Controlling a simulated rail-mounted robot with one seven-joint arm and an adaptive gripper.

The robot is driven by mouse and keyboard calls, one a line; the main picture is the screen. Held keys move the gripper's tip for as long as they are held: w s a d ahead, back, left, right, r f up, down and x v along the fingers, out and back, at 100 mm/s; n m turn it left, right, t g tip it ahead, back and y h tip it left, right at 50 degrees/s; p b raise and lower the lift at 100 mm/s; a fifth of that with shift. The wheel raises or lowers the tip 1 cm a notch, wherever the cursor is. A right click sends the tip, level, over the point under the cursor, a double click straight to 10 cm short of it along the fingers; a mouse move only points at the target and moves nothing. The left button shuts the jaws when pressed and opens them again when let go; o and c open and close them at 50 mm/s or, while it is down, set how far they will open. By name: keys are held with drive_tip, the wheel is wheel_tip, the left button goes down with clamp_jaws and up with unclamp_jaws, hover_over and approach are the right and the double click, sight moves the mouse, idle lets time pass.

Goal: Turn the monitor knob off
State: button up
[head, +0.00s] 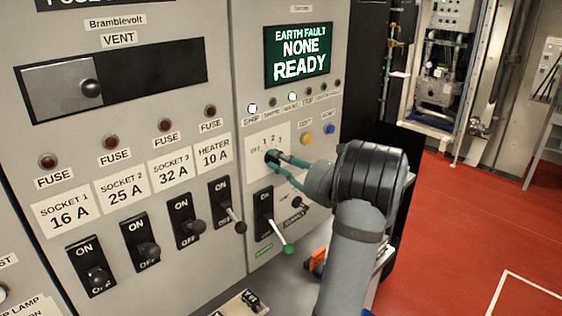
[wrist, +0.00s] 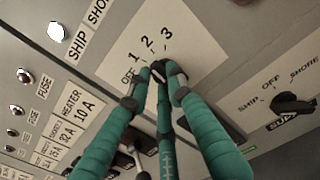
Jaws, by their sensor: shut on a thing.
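The monitor knob (wrist: 157,68) is a small dark knob on a white plate (wrist: 122,68) marked OFF, 1, 2, 3. In the head view the plate (head: 256,168) is on the right panel, below the screen. My gripper (head: 273,157) has teal fingers and reaches the knob from the lower right. In the wrist view my gripper (wrist: 159,75) is shut on the knob, with fingertips around it. The fingers cover most of the knob, so I cannot tell which mark it points to.
A selector knob (wrist: 291,103) marked SHIP, OFF, SHORE sits close by. A green-tipped lever (head: 288,249) sticks out below the plate. The screen (head: 298,54) reads EARTH FAULT NONE READY. Breaker levers (head: 239,227) project at left. Red floor (head: 455,235) is open at right.

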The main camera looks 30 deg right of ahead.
drive_tip(key=shift+s+d, duration=0.15)
drive_tip(key=shift+s, duration=0.05)
clamp_jaws()
drive_tip(key=shift+w, duration=0.2)
drive_tip(key=n+b, duration=0.1)
drive_tip(key=b, duration=0.2)
drive_tip(key=shift+a+f+n, duration=0.25)
drive_tip(key=shift+f+n, duration=0.05)
drive_tip(key=shift+n, duration=0.1)
drive_tip(key=n+b, duration=0.3)
drive_tip(key=b, duration=0.3)
drive_tip(key=shift+f, duration=0.2)
drive_tip(key=n+b, duration=0.4)
drive_tip(key=b, duration=0.1)
drive_tip(key=shift+s+a, duration=0.1)
drive_tip(key=shift+a, duration=0.05)
drive_tip(key=shift+r+n+b, duration=0.1)
drive_tip(key=shift+n+b, duration=0.4)
drive_tip(key=shift+b, duration=0.5)
drive_tip(key=shift+r, duration=0.15)
